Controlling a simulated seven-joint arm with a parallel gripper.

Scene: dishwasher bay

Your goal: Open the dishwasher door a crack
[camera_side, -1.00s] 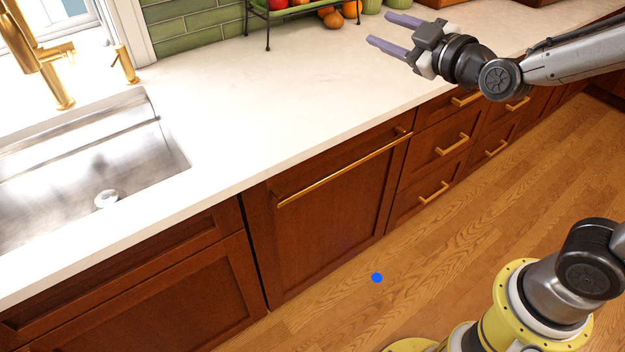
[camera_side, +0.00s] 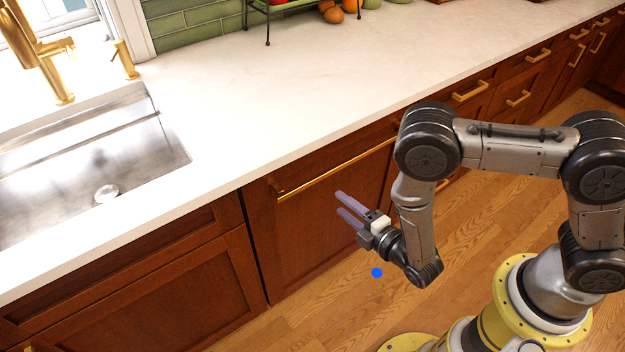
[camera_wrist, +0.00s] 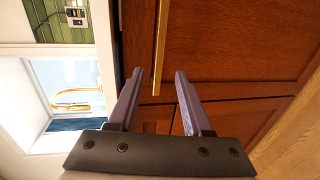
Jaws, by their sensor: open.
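The dishwasher door (camera_side: 305,228) is the dark red-brown wood panel under the counter, right of the sink; it looks shut. Its long brass bar handle (camera_side: 325,175) runs along the top edge, the right end hidden behind my arm. My gripper (camera_side: 341,203) is open and empty, in front of the panel and a little below the handle, apart from it. In the wrist view the handle (camera_wrist: 160,45) runs upright in the picture, ahead of and between the two purple fingers (camera_wrist: 155,95), with the door panel (camera_wrist: 215,40) to its right.
The white counter (camera_side: 290,95) overhangs the cabinets. A steel sink (camera_side: 90,165) and brass faucet (camera_side: 40,55) are at the left. Drawers with brass pulls (camera_side: 470,92) are at the right. A fruit rack (camera_side: 300,10) stands at the back. Wooden floor (camera_side: 330,310) lies clear in front.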

